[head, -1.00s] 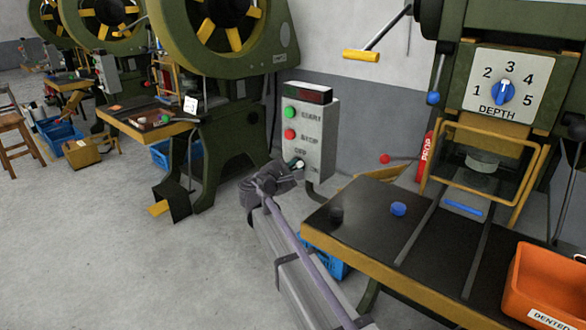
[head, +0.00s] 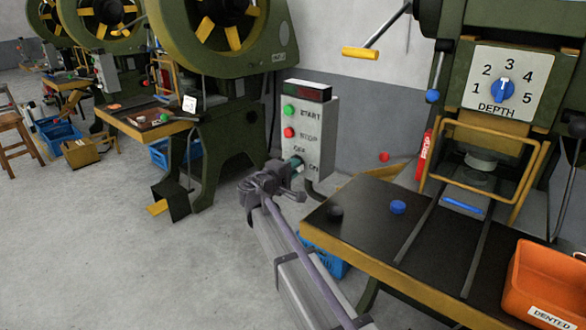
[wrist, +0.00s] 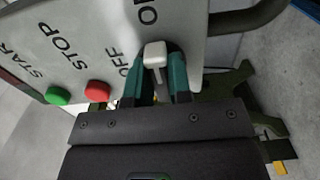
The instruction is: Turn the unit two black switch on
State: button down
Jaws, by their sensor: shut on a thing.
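The grey control box (head: 312,135) stands left of the near press table in the head view. It has a green START button (head: 289,111), a red STOP button (head: 289,132) and OFF and ON labels below. My gripper (head: 295,163) is at the switch beside these labels. In the wrist view, the teal fingers of my gripper (wrist: 156,78) are shut around the switch lever (wrist: 155,54). Its end looks pale, not black. The OFF label (wrist: 123,63) lies left of the lever, and the partly cut ON label lies above it. The fingers hide the lever's base.
The press table (head: 370,220) with blue and black discs is right of my arm. An orange bin (head: 547,290) sits at its right end. A blue crate (head: 325,262) is below. Open floor lies to the left.

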dwell(0.4)
jog(key=c, duration=1)
grip_release()
jog(key=shift+c, duration=0.2)
jog(key=shift+s, duration=0.1)
jog(key=v, duration=1)
jog(key=shift+s+a, duration=0.25)
